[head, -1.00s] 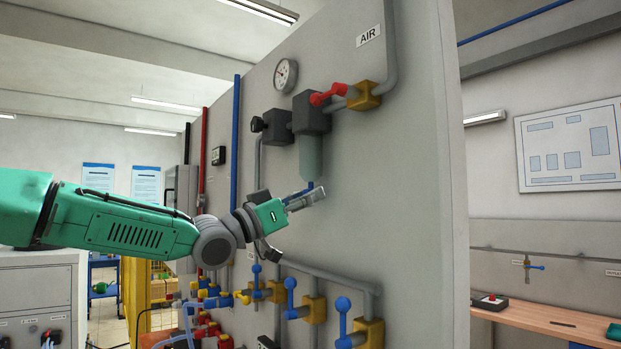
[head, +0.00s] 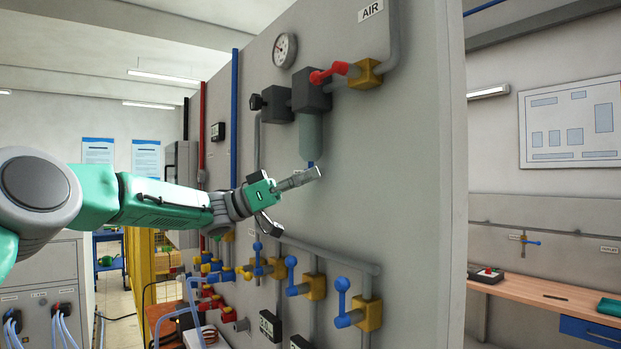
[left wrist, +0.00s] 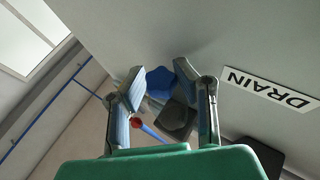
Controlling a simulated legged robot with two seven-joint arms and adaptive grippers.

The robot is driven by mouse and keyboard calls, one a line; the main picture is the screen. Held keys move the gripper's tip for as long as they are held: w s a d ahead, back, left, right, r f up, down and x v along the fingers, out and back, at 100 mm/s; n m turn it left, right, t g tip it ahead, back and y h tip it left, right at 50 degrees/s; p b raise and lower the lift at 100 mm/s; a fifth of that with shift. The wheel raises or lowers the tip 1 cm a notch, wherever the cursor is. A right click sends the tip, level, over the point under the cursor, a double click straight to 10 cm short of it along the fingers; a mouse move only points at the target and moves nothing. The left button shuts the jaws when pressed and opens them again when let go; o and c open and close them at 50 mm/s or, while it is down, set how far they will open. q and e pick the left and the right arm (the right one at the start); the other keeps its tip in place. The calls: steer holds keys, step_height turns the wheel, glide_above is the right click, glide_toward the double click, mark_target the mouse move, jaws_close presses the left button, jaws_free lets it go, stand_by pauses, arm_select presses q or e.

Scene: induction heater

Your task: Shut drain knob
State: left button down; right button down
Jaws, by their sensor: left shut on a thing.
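The blue drain knob (left wrist: 160,82) shows in the left wrist view between the two fingers, beside the white DRAIN label (left wrist: 268,89). In the head view a bit of the blue knob (head: 311,164) shows under the grey filter bowl (head: 311,134), just above the fingertips. My left gripper (head: 314,174) reaches up to it from the left and is shut on it; its fingers also show in the left wrist view (left wrist: 162,80). The fingers hide part of the knob in the head view. My right gripper is not in view.
A red-handled valve (head: 329,74) and a gauge (head: 285,50) sit above on the grey panel (head: 420,200). Blue-handled valves (head: 343,302) and a grey pipe (head: 330,255) lie below my gripper. The panel face right of the gripper is clear.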

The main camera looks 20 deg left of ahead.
arm_select(q)
steer(key=shift+a+r, duration=0.15)
steer(key=shift+r, duration=0.2)
steer(key=c, duration=1.5)
jaws_free()
steer(key=shift+w+a+f, duration=0.1)
steer(key=shift+f, duration=0.1)
steer(key=shift+t, duration=0.4)
